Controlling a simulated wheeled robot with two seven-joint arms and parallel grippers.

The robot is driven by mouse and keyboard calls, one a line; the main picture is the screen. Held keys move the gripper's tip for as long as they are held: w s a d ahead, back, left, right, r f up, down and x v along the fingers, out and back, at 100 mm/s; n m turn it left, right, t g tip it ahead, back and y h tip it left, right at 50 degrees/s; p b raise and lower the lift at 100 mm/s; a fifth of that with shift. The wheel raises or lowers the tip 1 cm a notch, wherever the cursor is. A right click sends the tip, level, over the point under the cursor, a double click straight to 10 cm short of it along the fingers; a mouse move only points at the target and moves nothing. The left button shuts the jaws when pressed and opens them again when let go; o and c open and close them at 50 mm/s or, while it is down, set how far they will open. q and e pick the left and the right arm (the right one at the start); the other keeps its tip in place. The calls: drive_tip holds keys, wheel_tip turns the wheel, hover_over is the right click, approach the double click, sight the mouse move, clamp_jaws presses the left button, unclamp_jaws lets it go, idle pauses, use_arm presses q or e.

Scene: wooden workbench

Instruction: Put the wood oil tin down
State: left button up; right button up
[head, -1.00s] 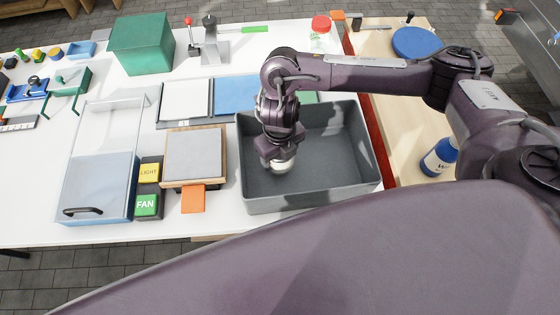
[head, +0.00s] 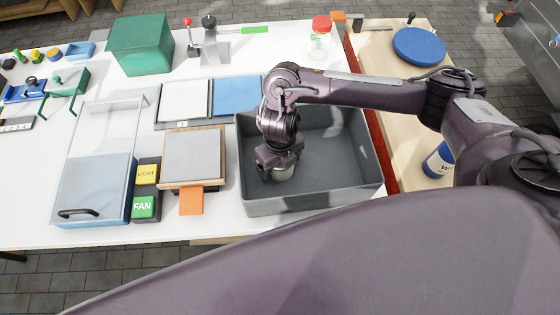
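My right gripper (head: 281,163) reaches down into the grey bin (head: 290,208), near its left side. I cannot tell whether the tin touches the bin floor. My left gripper is not in view.
The bin's right part is empty. Left of it are a grey pad on a wooden frame (head: 194,156), an orange tab (head: 191,201), and LIGHT (head: 147,173) and FAN (head: 144,207) buttons. A blue labelled container (head: 439,160) stands on the right.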

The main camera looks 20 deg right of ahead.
drive_tip(key=shift+r, duration=0.2)
wheel_tip(320, 180, up, 10)
drive_tip(key=p, duration=0.3)
drive_tip(key=shift+r, duration=1)
